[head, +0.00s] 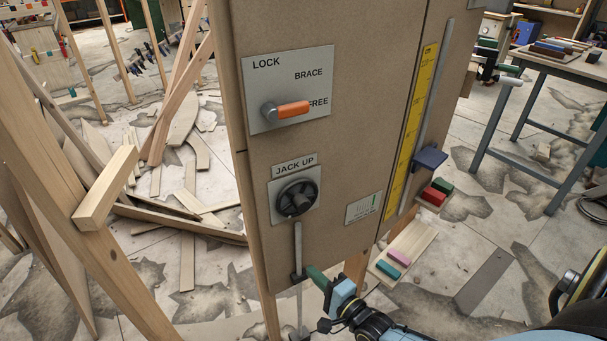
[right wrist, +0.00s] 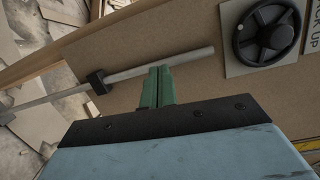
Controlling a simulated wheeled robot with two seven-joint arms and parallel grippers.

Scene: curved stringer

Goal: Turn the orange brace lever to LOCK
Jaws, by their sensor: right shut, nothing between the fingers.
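The orange brace lever (head: 292,109) sits on a grey plate (head: 262,62) marked LOCK, BRACE and FREE, on the brown panel. The lever lies nearly level, its orange grip pointing right at the word FREE. The lever is outside the right wrist view. My left gripper is not in view.
A black handwheel (head: 297,198) under a JACK UP label sits between lever and gripper; it also shows in the right wrist view (right wrist: 266,33). Timber (head: 108,188) stands at left. Space before the panel looks clear.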

